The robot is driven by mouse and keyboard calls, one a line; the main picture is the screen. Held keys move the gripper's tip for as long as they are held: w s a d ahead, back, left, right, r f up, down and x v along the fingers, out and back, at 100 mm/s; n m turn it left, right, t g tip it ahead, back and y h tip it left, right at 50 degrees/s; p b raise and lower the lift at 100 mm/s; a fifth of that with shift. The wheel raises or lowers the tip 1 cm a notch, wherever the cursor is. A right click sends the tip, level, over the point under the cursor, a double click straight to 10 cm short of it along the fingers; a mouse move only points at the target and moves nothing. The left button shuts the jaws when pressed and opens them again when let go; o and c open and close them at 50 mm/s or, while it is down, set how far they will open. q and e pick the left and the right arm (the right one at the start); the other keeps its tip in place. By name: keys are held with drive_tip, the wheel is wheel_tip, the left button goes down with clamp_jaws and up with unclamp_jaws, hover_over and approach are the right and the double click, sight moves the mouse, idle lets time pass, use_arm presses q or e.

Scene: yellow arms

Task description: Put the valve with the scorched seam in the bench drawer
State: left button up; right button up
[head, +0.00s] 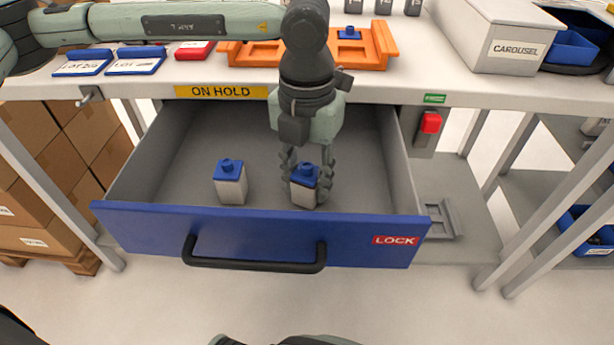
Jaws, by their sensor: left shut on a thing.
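The bench drawer (153,222) is pulled open, with a blue front, a black handle and a red LOCK label. A grey valve with a blue cap (230,184) stands upright inside it, left of centre. My left gripper (305,190) reaches down into the drawer from above and is shut on a second grey valve with a blue cap (304,176). That valve is upright near the drawer front; I cannot tell whether it touches the drawer floor. No scorched seam can be made out on either valve. My right gripper is not in view.
An orange tray (255,54) holding a blue-capped part sits on the bench top (420,90). A CAROUSEL box (500,35) stands at the right. A red switch (430,122) hangs right of the drawer. Cardboard boxes (60,200) are stacked at left. The drawer's right side is clear.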

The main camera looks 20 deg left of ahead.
sight(308, 166)
use_arm(q)
drive_tip(key=shift+f, duration=0.1)
drive_tip(key=o, duration=1.2)
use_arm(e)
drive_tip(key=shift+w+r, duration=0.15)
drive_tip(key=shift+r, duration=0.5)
use_arm(q)
drive_tip(key=shift+w+r, duration=0.1)
drive_tip(key=shift+r, duration=0.75)
wheel_tip(308, 166, up, 10)
drive_tip(key=shift+f, duration=0.15)
drive_tip(key=shift+r, duration=0.5)
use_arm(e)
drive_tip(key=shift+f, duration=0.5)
